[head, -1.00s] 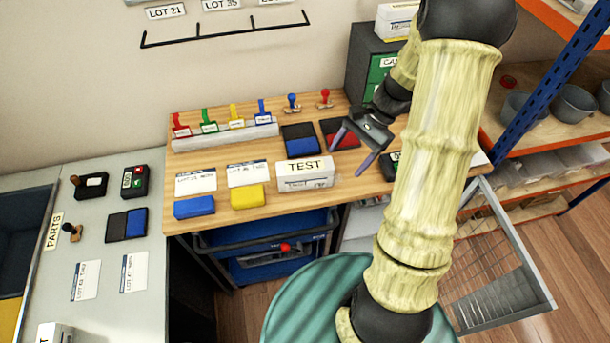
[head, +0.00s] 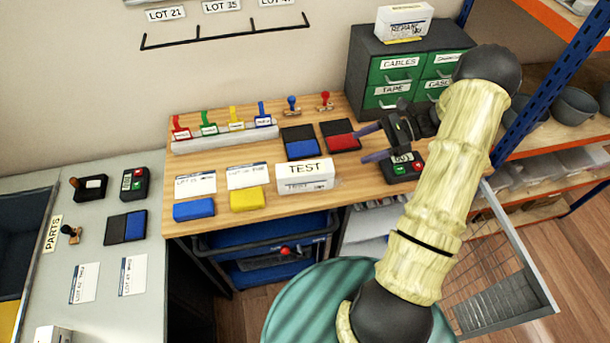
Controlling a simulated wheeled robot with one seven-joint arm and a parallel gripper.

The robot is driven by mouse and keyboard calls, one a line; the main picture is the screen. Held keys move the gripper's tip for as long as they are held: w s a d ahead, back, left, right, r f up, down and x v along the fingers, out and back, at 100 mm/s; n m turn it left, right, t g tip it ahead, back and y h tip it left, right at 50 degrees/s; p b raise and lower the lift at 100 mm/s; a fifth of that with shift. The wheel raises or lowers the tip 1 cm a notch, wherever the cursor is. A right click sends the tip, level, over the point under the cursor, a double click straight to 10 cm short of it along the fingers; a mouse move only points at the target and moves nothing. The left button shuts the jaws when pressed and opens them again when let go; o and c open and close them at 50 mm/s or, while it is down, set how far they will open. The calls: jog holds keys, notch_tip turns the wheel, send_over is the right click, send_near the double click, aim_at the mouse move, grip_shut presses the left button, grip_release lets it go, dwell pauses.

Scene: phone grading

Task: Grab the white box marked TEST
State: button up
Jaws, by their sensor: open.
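The white box marked TEST (head: 305,178) sits on the wooden table near its front edge, with its label facing up and forward. My gripper (head: 366,143) is open and empty. It is above the table to the right of the box, apart from it, with its fingers pointing left toward the box's side. Nothing hides the box.
A yellow block (head: 247,199) lies just left of the box. A blue and black ink pad (head: 301,142) and a red and black one (head: 339,135) lie behind it. A button box (head: 402,168) is under my gripper. A green-drawer cabinet (head: 415,65) stands behind.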

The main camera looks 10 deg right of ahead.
jog(key=p, duration=0.4)
send_near(314, 168)
jog(key=a, duration=0.1)
jog(key=w+a, duration=0.1)
jog(key=a, duration=0.1)
jog(key=a+f, duration=0.1)
jog(key=shift+w+a, duration=0.15)
jog(key=shift+a, duration=0.05)
jog(key=shift+a+f, duration=0.3)
jog(key=shift+a+f+p, duration=0.1)
jog(key=shift+a+p, duration=0.35)
jog(key=shift+p, duration=0.15)
jog(key=p+x, duration=0.2)
jog(key=x, duration=0.1)
jog(key=shift+s+a+f, duration=0.15)
jog(key=shift+s, duration=0.05)
jog(key=shift+a+f, duration=0.25)
jog(key=shift+s, duration=0.15)
